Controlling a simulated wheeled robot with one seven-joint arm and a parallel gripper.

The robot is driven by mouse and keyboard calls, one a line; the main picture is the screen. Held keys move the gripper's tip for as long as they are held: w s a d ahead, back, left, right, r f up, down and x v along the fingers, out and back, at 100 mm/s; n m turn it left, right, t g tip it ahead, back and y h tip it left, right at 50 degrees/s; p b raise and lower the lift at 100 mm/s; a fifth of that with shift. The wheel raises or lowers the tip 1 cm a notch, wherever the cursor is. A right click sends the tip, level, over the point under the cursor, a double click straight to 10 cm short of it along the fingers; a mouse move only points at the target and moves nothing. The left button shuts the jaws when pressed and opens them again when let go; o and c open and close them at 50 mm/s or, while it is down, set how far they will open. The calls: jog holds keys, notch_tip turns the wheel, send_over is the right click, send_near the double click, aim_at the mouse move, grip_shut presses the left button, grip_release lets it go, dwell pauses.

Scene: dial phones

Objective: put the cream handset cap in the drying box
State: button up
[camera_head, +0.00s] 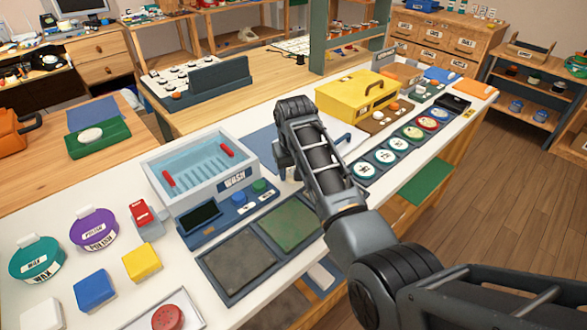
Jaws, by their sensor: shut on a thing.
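My arm reaches in from the lower right, and its dark forearm crosses the front of the workbench (215,125). The wrist end bends down behind the forearm, so the fingers and anything between them are hidden. I do not see a cream handset cap that I can make out for certain. A yellow box (345,97) with a dark handle stands behind and right of my wrist; I can read no drying label on it. A grey wash basin (158,160) with pale blue inside and red clips stands left of my arm, marked WASH.
Dark and green mats (240,262) lie before the basin. Polish (93,230) and wax (36,260) tubs and coloured blocks stand left. A red round cap (167,318) lies in a tray at the front. A row of round dials (398,145) runs right of my forearm.

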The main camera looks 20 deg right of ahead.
jog(key=o, duration=1)
